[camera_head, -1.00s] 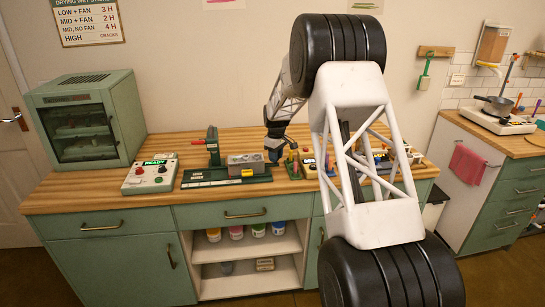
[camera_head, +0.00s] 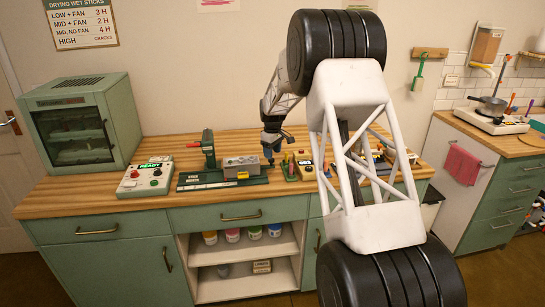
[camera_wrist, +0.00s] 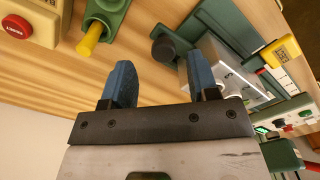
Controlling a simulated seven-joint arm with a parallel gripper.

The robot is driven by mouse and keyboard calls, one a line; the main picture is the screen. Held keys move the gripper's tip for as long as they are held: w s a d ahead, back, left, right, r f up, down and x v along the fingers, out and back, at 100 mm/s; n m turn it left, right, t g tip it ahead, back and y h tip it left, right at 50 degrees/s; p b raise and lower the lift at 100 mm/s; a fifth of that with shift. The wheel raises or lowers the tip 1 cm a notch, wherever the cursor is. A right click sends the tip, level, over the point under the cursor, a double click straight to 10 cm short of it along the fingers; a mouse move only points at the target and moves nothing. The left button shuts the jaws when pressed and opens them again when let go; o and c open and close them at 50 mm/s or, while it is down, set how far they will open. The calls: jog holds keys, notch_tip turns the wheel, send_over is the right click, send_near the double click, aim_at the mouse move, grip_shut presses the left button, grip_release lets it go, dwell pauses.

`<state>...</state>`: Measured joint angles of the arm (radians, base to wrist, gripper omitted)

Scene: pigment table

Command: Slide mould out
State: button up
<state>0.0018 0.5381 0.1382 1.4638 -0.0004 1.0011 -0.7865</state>
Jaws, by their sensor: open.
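The mould appears as a grey metal block (camera_head: 242,162) on a dark green stand (camera_head: 194,182) on the wooden worktop. In the wrist view the silver block (camera_wrist: 218,62) is right of the fingers, with a black round knob (camera_wrist: 165,50) at its near end. My gripper (camera_head: 270,160) is just right of the block in the head view. In the wrist view my gripper (camera_wrist: 163,82) has its two blue fingers apart, with bare wood between them. The knob lies just beyond the fingertips, apart from them as far as I can tell.
A green holder (camera_wrist: 108,14) with a yellow rod (camera_wrist: 90,40) lies close by the left finger. A red-button box (camera_wrist: 32,22) is beyond it. An upright green lever (camera_head: 209,145) rises behind the stand. A control box (camera_head: 145,178) and green oven (camera_head: 82,125) stand left.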

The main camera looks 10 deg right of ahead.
jog(key=shift+r, duration=2.3)
jog(key=shift+s+r, duration=0.1)
jog(key=shift+s+r, duration=0.15)
jog(key=shift+r, duration=0.05)
jog(key=s+r+m, duration=0.2)
jog(key=s+r, duration=0.4)
jog(key=s, duration=0.5)
jog(key=s+r+m+t, duration=0.1)
jog(key=s+r, duration=0.4)
jog(key=s, duration=0.6)
jog(key=s+r+m, duration=0.2)
jog(key=s+r, duration=0.4)
jog(key=s, duration=0.5)
jog(key=s+f+m, duration=0.2)
jog(key=s+f, duration=0.1)
jog(key=s, duration=1.4)
jog(key=s+f+m+t, duration=0.1)
jog(key=s+f+m, duration=0.1)
jog(key=s, duration=1.5)
jog(key=shift+s+f+t, duration=0.25)
jog(key=shift+f+t, duration=0.05)
jog(key=shift+f, duration=0.1)
